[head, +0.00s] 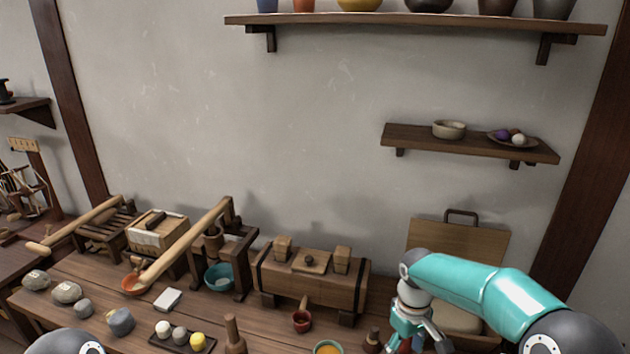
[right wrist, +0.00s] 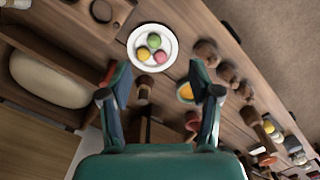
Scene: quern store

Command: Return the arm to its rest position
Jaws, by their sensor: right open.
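My right arm, teal, comes in from the right in the head view, bent at the elbow. Its gripper (head: 415,336) hangs low over the right part of the workbench. In the right wrist view the two fingers of that gripper (right wrist: 159,72) are spread wide, with nothing held between them. A white plate (right wrist: 133,49) with a green, a pink and a yellow ball lies beyond the fingertips. My left gripper is not in view; only a grey rounded part of mine shows at the lower left edge of the head view.
The workbench (head: 62,309) is crowded. A wooden chest (head: 318,284) stands left of the right gripper, and an upright board (head: 480,240) stands behind my arm. A bowl of orange stuff (head: 328,348) is close by. A small wall shelf (head: 465,147) is above; the wall space between is free.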

